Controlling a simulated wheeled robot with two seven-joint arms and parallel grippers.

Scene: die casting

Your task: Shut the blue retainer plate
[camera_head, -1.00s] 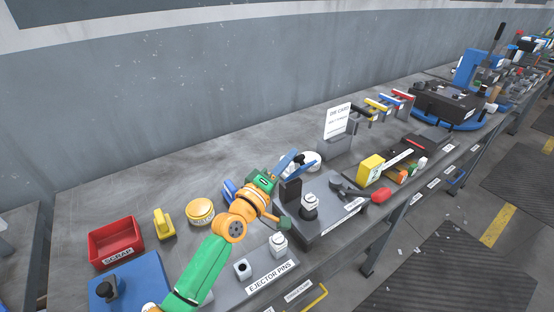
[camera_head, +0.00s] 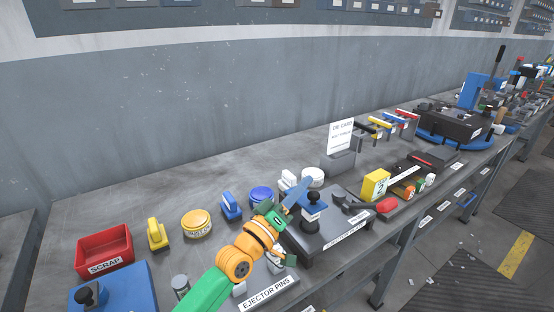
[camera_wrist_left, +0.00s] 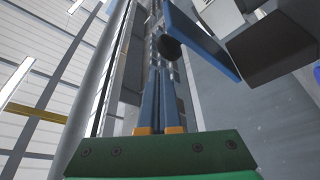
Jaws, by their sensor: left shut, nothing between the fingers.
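The blue retainer plate (camera_head: 318,209) is low over the dark fixture (camera_head: 335,235), with a black knob (camera_head: 312,196) on it. In the left wrist view the plate (camera_wrist_left: 203,40) shows at a slant beside a dark block (camera_wrist_left: 275,48). My left gripper (camera_head: 303,186) is at the plate's left side in the head view. Its blue fingers are shut with nothing between them, and they also show in the left wrist view (camera_wrist_left: 160,85). The fingers partly overlap the plate in the head view; contact is unclear. My right gripper is not in view.
A die card holder (camera_head: 340,160) stands behind. A red scrap bin (camera_head: 104,248), yellow and blue items are at left. The back of the bench is fairly clear.

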